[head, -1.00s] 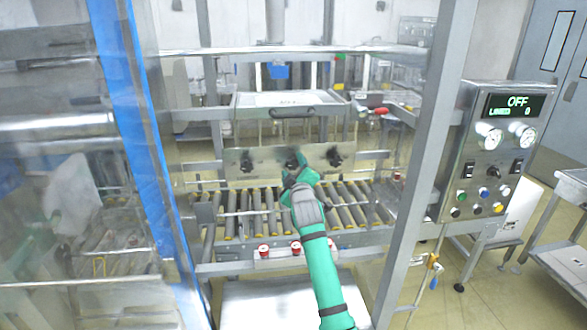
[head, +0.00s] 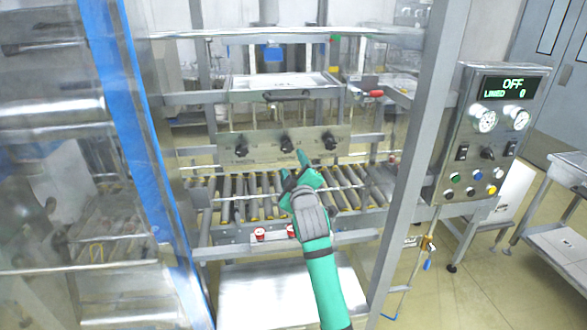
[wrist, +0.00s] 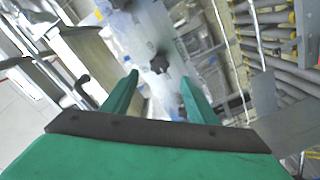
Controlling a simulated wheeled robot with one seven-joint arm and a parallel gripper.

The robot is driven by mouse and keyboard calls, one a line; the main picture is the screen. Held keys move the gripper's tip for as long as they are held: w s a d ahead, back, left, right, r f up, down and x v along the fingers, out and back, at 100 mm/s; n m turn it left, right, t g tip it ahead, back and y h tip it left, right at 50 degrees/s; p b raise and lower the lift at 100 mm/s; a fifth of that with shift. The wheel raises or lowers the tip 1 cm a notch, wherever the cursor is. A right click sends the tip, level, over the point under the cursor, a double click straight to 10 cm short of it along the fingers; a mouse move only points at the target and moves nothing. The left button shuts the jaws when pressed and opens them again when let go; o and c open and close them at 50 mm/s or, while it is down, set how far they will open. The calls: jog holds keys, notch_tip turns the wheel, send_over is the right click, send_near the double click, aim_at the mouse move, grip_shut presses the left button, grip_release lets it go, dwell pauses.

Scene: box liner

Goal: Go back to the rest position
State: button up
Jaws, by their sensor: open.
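My green gripper (head: 293,168) is in the middle of the head view, in front of the steel plate (head: 262,147) with three black knobs. Its fingers are apart and nothing is between them. The middle knob (head: 286,143) is just beyond the fingertips and looks free of them in the head view. In the wrist view the two fingers (wrist: 158,92) are spread, with a black knob (wrist: 160,62) on the plate visible beyond the gap.
A roller conveyor (head: 250,198) lies below the plate, with red buttons (head: 260,235) on its front rail. A steel frame post (head: 420,130) stands at right beside the control panel (head: 490,135), which reads OFF. A blue-edged clear panel (head: 140,130) is at left.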

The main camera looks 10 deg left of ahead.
jog(key=shift+s+d, duration=0.15)
jog(key=shift+s, duration=0.4)
jog(key=s+f+m+h, duration=0.1)
jog(key=s+f+m, duration=0.3)
jog(key=s+f, duration=0.7)
jog(key=s+f+m+h, duration=0.1)
jog(key=s+f+m, duration=0.3)
jog(key=s+f, duration=0.75)
jog(key=s+d+f+m+h, duration=0.15)
jog(key=s+f, duration=0.25)
jog(key=s, duration=0.5)
jog(key=s+d+f+m+g, duration=0.15)
jog(key=s+f, duration=0.25)
jog(key=s, duration=0.4)
jog(key=s+d+f+m+h, duration=0.15)
jog(key=s+f, duration=0.25)
jog(key=s, duration=0.5)
jog(key=s+d+r, duration=0.2)
jog(key=s, duration=0.5)
jog(key=s+d+r+m, duration=0.1)
jog(key=s+d+r, duration=0.1)
jog(key=s, duration=0.5)
jog(key=shift+s+d+r, duration=0.25)
jog(key=shift+d, duration=0.05)
